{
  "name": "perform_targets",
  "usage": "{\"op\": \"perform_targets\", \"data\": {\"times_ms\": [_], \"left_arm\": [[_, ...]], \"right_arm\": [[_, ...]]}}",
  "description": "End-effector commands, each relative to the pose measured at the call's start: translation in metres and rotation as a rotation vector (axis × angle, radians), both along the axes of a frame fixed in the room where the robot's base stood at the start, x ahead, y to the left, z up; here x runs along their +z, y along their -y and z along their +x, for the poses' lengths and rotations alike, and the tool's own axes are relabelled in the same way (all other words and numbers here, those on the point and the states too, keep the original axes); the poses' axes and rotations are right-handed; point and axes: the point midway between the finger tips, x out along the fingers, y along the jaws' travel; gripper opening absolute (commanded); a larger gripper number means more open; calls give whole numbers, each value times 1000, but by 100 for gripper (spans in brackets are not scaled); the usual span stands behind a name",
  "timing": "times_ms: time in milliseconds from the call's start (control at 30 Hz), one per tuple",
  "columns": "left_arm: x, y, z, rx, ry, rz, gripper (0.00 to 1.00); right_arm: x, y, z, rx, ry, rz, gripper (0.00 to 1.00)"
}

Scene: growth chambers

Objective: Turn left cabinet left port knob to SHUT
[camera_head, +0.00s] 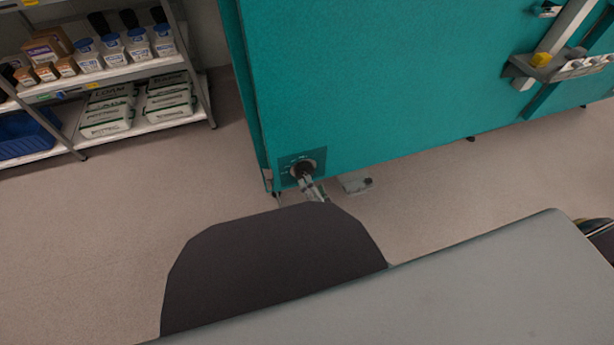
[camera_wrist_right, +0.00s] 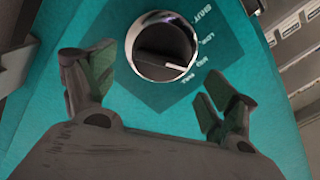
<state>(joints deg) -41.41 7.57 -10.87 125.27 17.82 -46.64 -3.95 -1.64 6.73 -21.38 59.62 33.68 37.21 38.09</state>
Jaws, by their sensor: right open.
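The port knob (camera_head: 303,168) is a dark knob in a silver ring, low on the teal cabinet's front near its left edge. In the right wrist view the knob (camera_wrist_right: 152,52) shows large at top centre, with SHUT, LOW and smaller labels around its right side. Its white mark points to the lower right, by the small lower labels and away from SHUT. My right gripper (camera_head: 309,188) is just in front of the knob. In the wrist view its fingers (camera_wrist_right: 155,88) are spread apart, empty and short of the knob. My left gripper is not in view.
The teal cabinet (camera_head: 400,80) fills the upper right, with a grey shelf-like fixture (camera_head: 560,65) on it. A shelf rack (camera_head: 120,75) with jars and bags stands at the left. Open floor (camera_head: 110,210) lies between them. A small foot plate (camera_head: 356,184) sits under the cabinet.

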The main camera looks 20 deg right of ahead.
Motion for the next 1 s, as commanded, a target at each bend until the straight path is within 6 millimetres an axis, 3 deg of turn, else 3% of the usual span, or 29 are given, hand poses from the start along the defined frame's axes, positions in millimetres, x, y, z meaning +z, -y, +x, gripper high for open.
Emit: {"op": "perform_targets", "data": {"times_ms": [500,1000], "left_arm": [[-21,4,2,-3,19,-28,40],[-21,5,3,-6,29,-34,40]], "right_arm": [[-1,-2,53,0,1,0,86],[1,-2,61,0,1,0,86]]}}
